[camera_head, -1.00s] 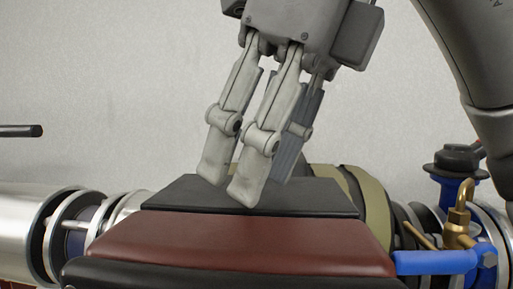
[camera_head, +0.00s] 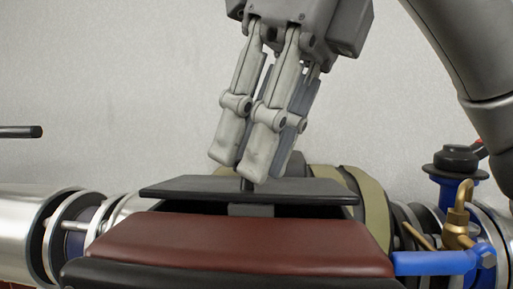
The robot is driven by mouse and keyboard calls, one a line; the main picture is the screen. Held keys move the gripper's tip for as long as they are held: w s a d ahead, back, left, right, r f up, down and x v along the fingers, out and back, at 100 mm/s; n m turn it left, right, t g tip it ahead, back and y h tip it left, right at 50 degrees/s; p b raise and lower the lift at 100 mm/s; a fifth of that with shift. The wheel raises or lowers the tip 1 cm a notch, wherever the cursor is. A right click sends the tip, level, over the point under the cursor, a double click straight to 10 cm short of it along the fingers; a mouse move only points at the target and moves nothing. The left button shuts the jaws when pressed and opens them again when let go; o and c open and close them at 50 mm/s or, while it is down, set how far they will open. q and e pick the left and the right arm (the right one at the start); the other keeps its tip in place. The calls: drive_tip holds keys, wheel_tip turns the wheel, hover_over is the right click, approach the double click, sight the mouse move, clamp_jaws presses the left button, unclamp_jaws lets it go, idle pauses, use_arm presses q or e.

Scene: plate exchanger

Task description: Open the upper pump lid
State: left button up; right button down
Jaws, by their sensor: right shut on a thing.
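The upper pump lid (camera_head: 315,192) is a flat black plate in the middle of the head view. It is raised, with a dark gap under its front edge and a grey piece showing beneath it. My right gripper (camera_head: 246,172) comes down from above and is shut on the lid's handle, a small dark stem (camera_head: 246,185) mostly hidden by the fingers. My left gripper is not in view.
A dark red panel (camera_head: 240,245) lies in front of the lid, with a black edge below it. Metal pipe (camera_head: 15,235) is at left. A blue valve with brass fittings (camera_head: 457,230) stands at right. A pale wall is behind.

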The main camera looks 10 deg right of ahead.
drive_tip(key=shift+w+d+r+m+g+y, duration=0.2)
drive_tip(key=shift+w+r+g+y, duration=0.15)
drive_tip(key=shift+w+r+g, duration=0.45)
drive_tip(key=shift+w+d+r+m+g+y, duration=0.2)
drive_tip(key=shift+w+r+g+y, duration=0.2)
drive_tip(key=shift+g, duration=0.7)
drive_tip(key=c, duration=1.3)
unclamp_jaws()
drive_tip(key=shift+w, duration=0.1)
drive_tip(key=shift+f, duration=0.1)
